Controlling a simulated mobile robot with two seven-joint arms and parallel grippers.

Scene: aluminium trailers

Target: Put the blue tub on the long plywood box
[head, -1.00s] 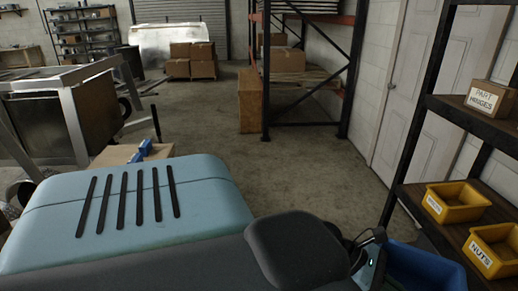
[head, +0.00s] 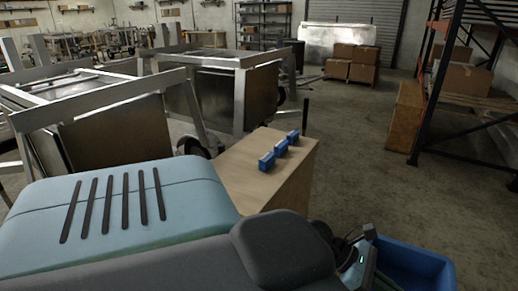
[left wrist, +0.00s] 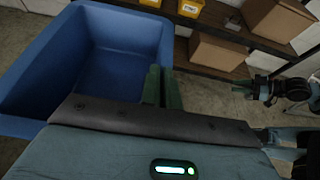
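The blue tub (head: 420,265) is at the bottom right of the head view, held beside my arm. In the left wrist view the tub (left wrist: 110,50) fills the upper left and looks empty. My left gripper (left wrist: 163,82) has one finger inside and one outside the tub's wall, closed on it. A plywood box (head: 290,185), seemingly the long one, stands ahead in the head view, with several small blue blocks (head: 280,146) on its top. My arm hides its near part. My right gripper (left wrist: 248,88) shows at the right of the left wrist view, apart from the tub; its opening is unclear.
Aluminium trailer frames (head: 235,60) stand left of and behind the plywood box. Another upright wooden box (head: 405,115) and a rack (head: 440,80) are at the right. Cartons (head: 355,62) stand at the back. The floor right of the plywood box is clear.

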